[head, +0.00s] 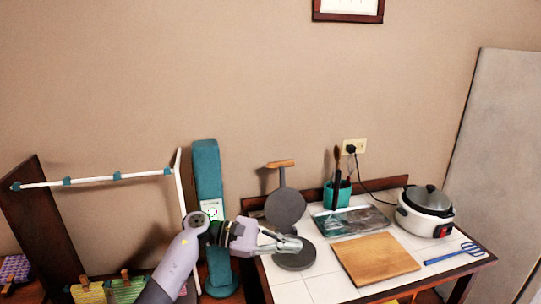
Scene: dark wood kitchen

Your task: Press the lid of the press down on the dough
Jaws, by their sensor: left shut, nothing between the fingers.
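The press stands at the left end of the tiled counter. Its round dark grey lid (285,207) is raised and tilted up, with a wooden handle (281,163) above it. The round dark base (294,258) lies flat below the lid. I cannot make out dough on the base; my gripper covers part of it. My left gripper (298,244) reaches in from the left, shut and empty, in front of the gap between lid and base. I cannot tell if it touches the press. My right gripper is not in view.
A wooden board (376,259) lies right of the press, with a dark patterned board (350,221) behind it. A teal utensil cup (338,194), a white cooker (425,213) and a blue spatula (455,254) stand or lie farther right. A tall teal object (208,165) rises at the left.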

